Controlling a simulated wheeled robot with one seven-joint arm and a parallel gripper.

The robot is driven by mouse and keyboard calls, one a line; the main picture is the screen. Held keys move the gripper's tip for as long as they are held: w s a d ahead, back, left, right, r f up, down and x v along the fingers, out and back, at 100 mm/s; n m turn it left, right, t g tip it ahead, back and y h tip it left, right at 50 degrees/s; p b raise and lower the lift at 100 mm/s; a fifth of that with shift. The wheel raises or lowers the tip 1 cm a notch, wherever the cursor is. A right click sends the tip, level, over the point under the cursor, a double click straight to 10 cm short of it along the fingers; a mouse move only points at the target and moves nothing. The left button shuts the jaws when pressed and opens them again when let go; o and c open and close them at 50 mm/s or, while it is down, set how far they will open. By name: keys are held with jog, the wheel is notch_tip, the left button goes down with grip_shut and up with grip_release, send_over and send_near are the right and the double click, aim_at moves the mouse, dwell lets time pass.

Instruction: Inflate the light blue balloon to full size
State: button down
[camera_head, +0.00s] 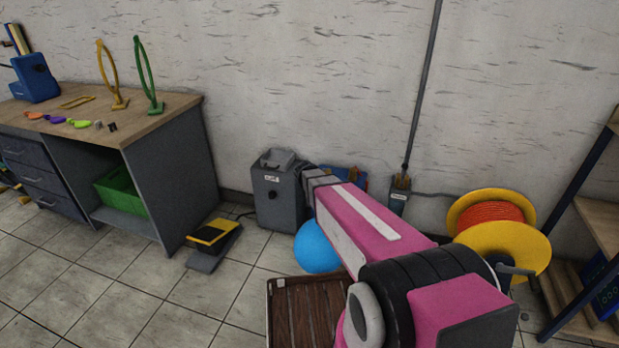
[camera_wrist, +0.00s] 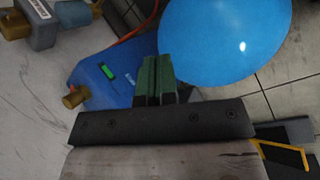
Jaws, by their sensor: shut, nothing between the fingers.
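The light blue balloon (camera_head: 318,248) is round and swollen, low by the floor, partly behind my arm in the head view. It fills the upper right of the wrist view (camera_wrist: 225,40). My gripper (camera_wrist: 157,62) has green fingers, shut and empty, and they appear just beside the balloon's edge; I cannot tell if they touch it. A blue machine (camera_wrist: 110,72) with a green light and a brass knob (camera_wrist: 74,97) lies behind the fingers. In the head view, the blue machine (camera_head: 345,174) is mostly hidden by my arm. The balloon's neck is hidden.
A grey machine (camera_head: 276,195) stands by the wall. A black and yellow pedal (camera_head: 212,234) lies on the floor to its left. A brown wooden crate (camera_head: 310,310) is in front, a yellow reel (camera_head: 500,245) at right, and a workbench (camera_head: 170,112) at left.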

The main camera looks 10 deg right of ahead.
jog(key=s+d+r+m+t+y, duration=0.3)
jog(key=s+m+y, duration=0.1)
jog(key=s+m, duration=0.2)
jog(key=w+d+t, duration=0.3)
jog(key=w+t, duration=0.2)
jog(key=w, duration=0.2)
jog(key=w+d+t, duration=0.3)
jog(key=w+t, duration=0.2)
jog(key=w, duration=0.2)
jog(key=w+a+f+n+t+y, duration=0.1)
jog(key=w+a+f+n+y, duration=0.1)
jog(key=w+a, duration=0.4)
jog(key=w+a+f+n+t+y, duration=0.1)
jog(key=w+a+f+n+y, duration=0.2)
jog(key=w+a+y, duration=0.4)
jog(key=w+f, duration=0.1)
jog(key=w, duration=0.1)
jog(key=shift+w, duration=0.35)
